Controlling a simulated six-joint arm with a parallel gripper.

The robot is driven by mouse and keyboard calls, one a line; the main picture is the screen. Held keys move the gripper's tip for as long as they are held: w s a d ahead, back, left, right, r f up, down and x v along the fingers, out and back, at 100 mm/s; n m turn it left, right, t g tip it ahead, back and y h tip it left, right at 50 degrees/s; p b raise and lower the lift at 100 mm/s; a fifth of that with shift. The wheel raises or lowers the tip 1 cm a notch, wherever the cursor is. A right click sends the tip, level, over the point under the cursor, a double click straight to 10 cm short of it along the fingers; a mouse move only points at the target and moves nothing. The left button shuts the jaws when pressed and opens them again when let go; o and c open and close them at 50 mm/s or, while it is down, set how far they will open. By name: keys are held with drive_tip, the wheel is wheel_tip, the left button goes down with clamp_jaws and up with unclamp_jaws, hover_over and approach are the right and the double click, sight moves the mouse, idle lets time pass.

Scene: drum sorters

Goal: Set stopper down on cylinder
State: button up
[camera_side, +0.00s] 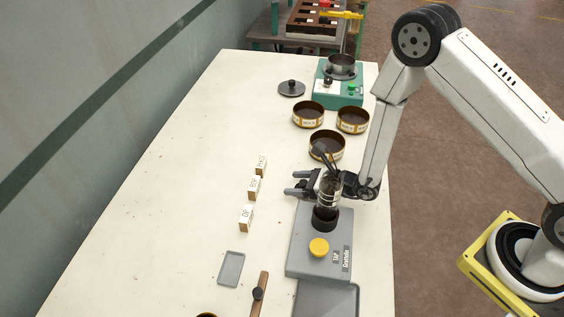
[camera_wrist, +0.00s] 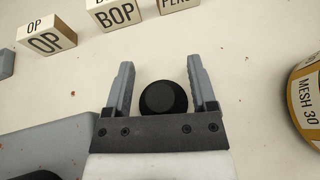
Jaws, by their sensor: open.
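The clear cylinder (camera_side: 328,196) stands upright in the black holder of the grey shaker, beside my gripper in the side view. My gripper (camera_side: 296,182) is level, with its two grey fingers pointing left and apart. In the wrist view, a round black top, apparently the stopper (camera_wrist: 163,98), lies between the open fingers (camera_wrist: 160,80), close to the palm. Gaps show on both sides of it, so neither finger visibly touches it. The cylinder's body is hidden below it there. I cannot tell from the side view how the stopper sits on the cylinder.
The grey shaker (camera_side: 312,265) has a yellow knob. Small label blocks (camera_side: 246,217) stand to the left. Several brass sieves (camera_side: 326,146) and a green machine (camera_side: 338,88) are behind. A grey tray (camera_side: 231,268) lies front left. The table's left part is clear.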

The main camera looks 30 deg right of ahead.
clamp_jaws()
drive_tip(key=shift+r, duration=0.15)
wheel_tip(320, 180, up, 10)
idle(1.0)
idle(0.6)
wheel_tip(320, 180, up, 12)
drive_tip(key=n+g+y, duration=0.5)
drive_tip(key=n, duration=0.1)
hover_over(297, 187)
drive_tip(key=s+a, duration=0.4)
drive_tip(key=a, duration=0.1)
drive_tip(key=s+d+r+n+g+y, duration=0.1)
drive_tip(key=s+r+n+g, duration=0.5)
drive_tip(key=s, duration=0.3)
drive_tip(key=shift+r+g, duration=0.2)
drive_tip(key=shift+g, duration=0.4)
